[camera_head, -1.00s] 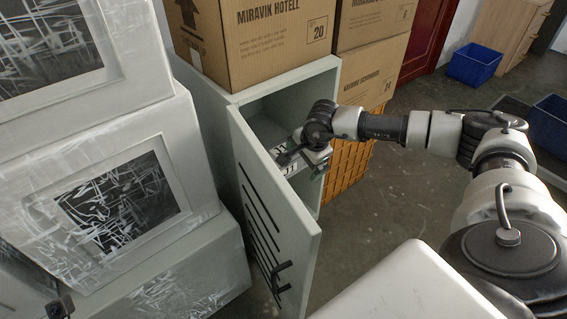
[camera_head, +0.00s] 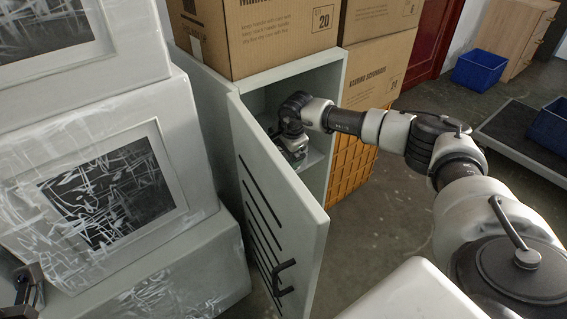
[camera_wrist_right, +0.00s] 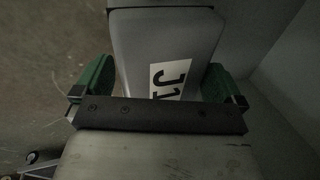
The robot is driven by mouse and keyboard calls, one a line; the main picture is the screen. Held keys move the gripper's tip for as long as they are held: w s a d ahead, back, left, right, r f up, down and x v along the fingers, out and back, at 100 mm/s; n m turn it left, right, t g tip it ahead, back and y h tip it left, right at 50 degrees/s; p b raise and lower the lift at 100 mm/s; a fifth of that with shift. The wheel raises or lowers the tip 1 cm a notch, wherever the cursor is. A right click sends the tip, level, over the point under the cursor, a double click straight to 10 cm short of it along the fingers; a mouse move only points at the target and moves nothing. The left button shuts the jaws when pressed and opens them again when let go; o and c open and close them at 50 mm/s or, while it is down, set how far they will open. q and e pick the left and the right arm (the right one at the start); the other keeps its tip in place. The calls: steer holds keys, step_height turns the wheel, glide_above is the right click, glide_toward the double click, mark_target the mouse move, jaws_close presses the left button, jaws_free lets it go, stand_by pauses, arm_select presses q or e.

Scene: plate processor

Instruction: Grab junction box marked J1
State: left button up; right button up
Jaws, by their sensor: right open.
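The junction box marked J1 (camera_wrist_right: 172,40) is a grey box with a white label reading J1, seen close up in the right wrist view. My right gripper (camera_wrist_right: 155,80) is open, with one green finger on each side of the box; I cannot tell whether they touch it. In the head view my right gripper (camera_head: 294,147) reaches into the open cabinet (camera_head: 315,185), and the box is mostly hidden there by the gripper and door. Part of my left gripper (camera_head: 27,288) shows at the bottom left edge; its fingers are unclear.
The cabinet door (camera_head: 270,200) stands open in front of my right gripper, on its left. Cardboard boxes (camera_head: 275,45) sit on the cabinet. An orange crate (camera_head: 352,165) stands to its right. Wrapped white units (camera_head: 190,150) fill the left.

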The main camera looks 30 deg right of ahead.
steer(key=shift+c, duration=0.5)
steer(key=c, duration=0.7)
steer(key=shift+c, duration=0.2)
steer(key=shift+r, duration=0.15)
